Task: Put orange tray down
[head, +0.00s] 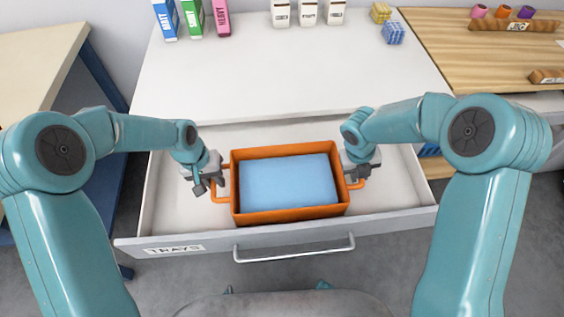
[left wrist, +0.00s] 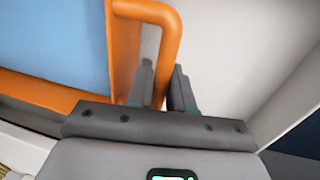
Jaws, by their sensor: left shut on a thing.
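The orange tray (head: 290,215) with a light blue inside bottom is at the open drawer (head: 400,205) labelled TRAYS, over its middle. I cannot tell whether the tray rests on the drawer floor or hangs just above it. My left gripper (head: 208,186) is at the tray's left handle; in the left wrist view its fingers (left wrist: 160,90) are shut on the orange handle (left wrist: 168,30). My right gripper (head: 354,177) is at the tray's right handle (head: 357,184). Its fingertips are partly hidden, so its grip is unclear.
A wooden bench (head: 480,55) stands at the right, a blue-sided table (head: 40,60) at the left. The drawer has free floor on both sides of the tray. A bar handle (head: 295,250) is on its front.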

